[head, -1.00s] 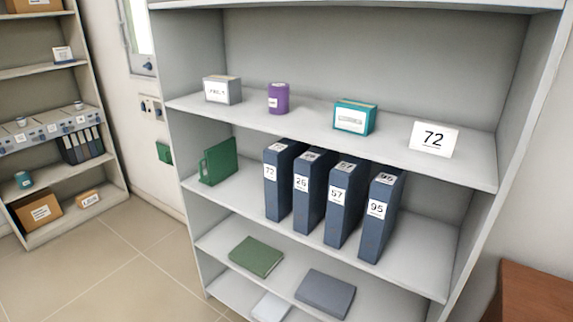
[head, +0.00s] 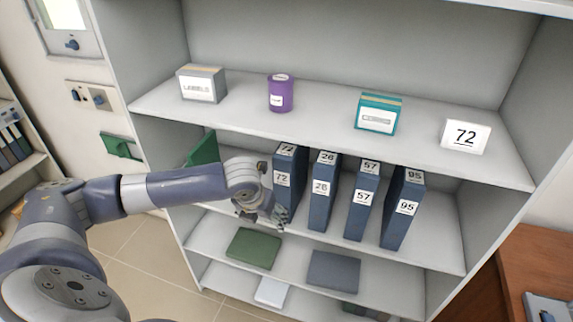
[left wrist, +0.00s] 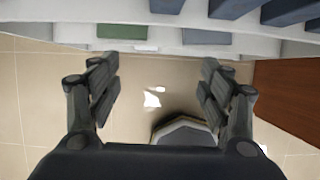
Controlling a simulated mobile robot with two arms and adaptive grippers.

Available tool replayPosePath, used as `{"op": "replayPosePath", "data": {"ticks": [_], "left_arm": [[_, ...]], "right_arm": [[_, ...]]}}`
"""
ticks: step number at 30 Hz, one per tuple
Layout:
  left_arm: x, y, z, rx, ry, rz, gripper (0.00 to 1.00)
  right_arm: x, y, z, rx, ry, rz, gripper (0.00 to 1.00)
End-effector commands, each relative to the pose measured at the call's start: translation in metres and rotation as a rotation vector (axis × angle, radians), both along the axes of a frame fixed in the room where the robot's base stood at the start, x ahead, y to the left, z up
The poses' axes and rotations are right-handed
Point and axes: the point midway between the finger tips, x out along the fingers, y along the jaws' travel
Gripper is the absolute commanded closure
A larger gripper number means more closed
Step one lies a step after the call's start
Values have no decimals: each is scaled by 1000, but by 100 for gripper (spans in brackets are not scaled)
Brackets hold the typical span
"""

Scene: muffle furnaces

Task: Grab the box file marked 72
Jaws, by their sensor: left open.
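The dark blue box file marked 72 (head: 284,179) stands upright on the middle shelf, leftmost of a row of similar files. A white sign reading 72 (head: 466,136) stands on the shelf above. My left gripper (head: 266,208) is in front of the lower left part of file 72 and hides some of it; I cannot tell if they touch. In the left wrist view the fingers of my left gripper (left wrist: 158,68) are spread with nothing between them. Blue file ends show at that view's top edge, their numbers hidden. My right gripper is not in view.
Files 26 (head: 322,187), 57 (head: 364,197) and 95 (head: 405,207) stand to the right with narrow gaps. A green file (head: 203,150) is to the left, partly behind my arm. A labels box, purple jar and teal box sit above. A brown desk (head: 510,275) is at right.

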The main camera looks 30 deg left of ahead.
Motion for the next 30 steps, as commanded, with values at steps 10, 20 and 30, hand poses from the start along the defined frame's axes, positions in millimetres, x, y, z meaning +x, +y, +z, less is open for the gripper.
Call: {"op": "replayPosePath", "data": {"ticks": [10, 20, 30], "left_arm": [[51, 11, 2, -4, -3, 5, 28], [77, 18, 0, -3, -4, 3, 28], [108, 24, 2, -4, -5, 5, 28]], "right_arm": [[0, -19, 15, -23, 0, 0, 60], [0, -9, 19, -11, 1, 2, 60], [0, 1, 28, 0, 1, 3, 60]]}}
